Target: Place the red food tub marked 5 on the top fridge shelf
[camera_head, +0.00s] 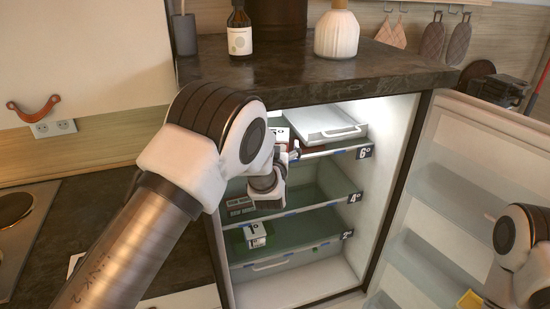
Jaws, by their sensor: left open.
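The fridge stands open under the dark counter, and its top shelf (335,149) carries a 6° tag. A tub with a white label (281,136) and a dark reddish side sits at the left of the top shelf, partly hidden by my left arm. Its number is too small to read surely. My left gripper (267,193) is open, inside the fridge opening, below and slightly left of that tub. My left wrist hides part of its fingers.
A white lidded tray (325,124) fills the top shelf's right part. The open fridge door (445,190) stands at right. A bottle (240,30) and vase (337,33) stand above.

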